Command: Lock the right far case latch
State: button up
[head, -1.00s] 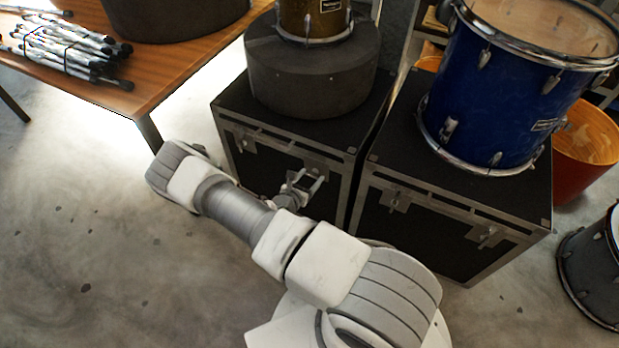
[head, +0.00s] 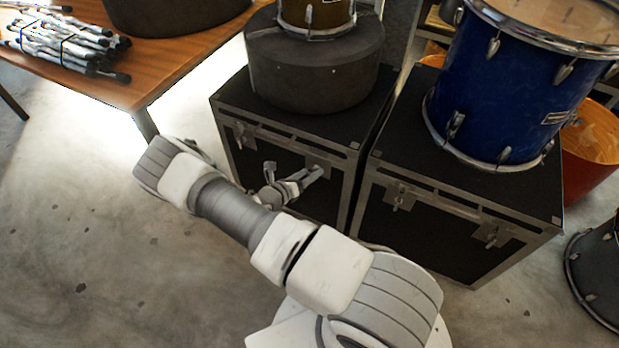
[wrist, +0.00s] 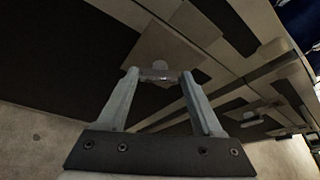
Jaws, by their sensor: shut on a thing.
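The far case (head: 228,150) is the left one of two black cases with metal edging. Its right latch (head: 317,162) sits on the front face near the top edge, partly hidden by my gripper (head: 315,174) in the head view. In the wrist view my gripper (wrist: 160,77) has its two fingers on either side of the latch's small metal lever (wrist: 160,74), shut on it. A rounded tab of the latch shows just beyond the lever. The head view does not show clearly how the lever is turned.
The far case's left latch (head: 241,134) is to the left. A black drum case (head: 315,75) stands on top. The right case (head: 455,235) carries a blue drum (head: 500,95). A wooden table (head: 165,70) stands at left; open floor lies in front.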

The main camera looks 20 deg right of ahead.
jog(key=n+b, duration=0.1)
jog(key=n+h+b, duration=0.1)
jog(key=n+b, duration=0.1)
jog(key=f+n+g+h+b, duration=0.1)
jog(key=shift+w+a+n, duration=0.25)
jog(key=shift+w+n, duration=0.05)
jog(key=shift+n, duration=0.1)
jog(key=n+h+b, duration=0.1)
jog(key=n+b, duration=0.1)
jog(key=shift+f+n+h, duration=0.2)
jog(key=shift+n+h, duration=0.2)
jog(key=shift+n+h+b, duration=0.4)
jog(key=shift+n+b, duration=0.15)
jog(key=shift+n, duration=0.45)
jog(key=o, duration=1.4)
jog(key=shift+c, duration=0.2)
jog(key=shift+a, duration=0.1)
